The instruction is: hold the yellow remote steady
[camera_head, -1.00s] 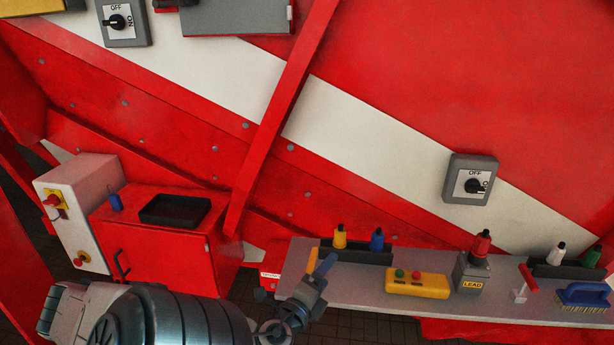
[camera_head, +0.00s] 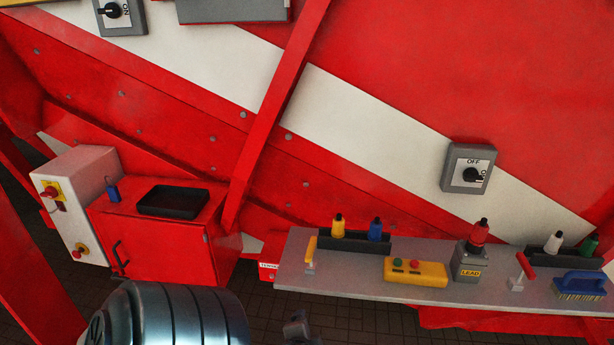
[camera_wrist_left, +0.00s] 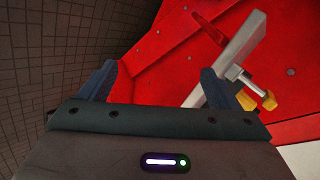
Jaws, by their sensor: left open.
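The yellow remote (camera_head: 415,271), a box with a red and a green button on top, lies on the grey shelf (camera_head: 340,279) in the head view. My left gripper (camera_wrist_left: 158,84) is open, with nothing between its two dark fingers in the left wrist view. In the head view only a dark bit of it shows at the bottom edge, below and left of the remote and apart from it. Yellow parts (camera_wrist_left: 268,101) show beyond the right finger in the left wrist view; I cannot tell what they are. My right gripper is not in view.
On the shelf, a yellow-handled tool (camera_head: 311,254) and bottles stand left of the remote; a grey LEAD box (camera_head: 467,262), a red-handled tool (camera_head: 525,268) and a blue brush (camera_head: 582,285) are to its right. A red cabinet (camera_head: 160,240) with a black tray (camera_head: 173,201) stands at left.

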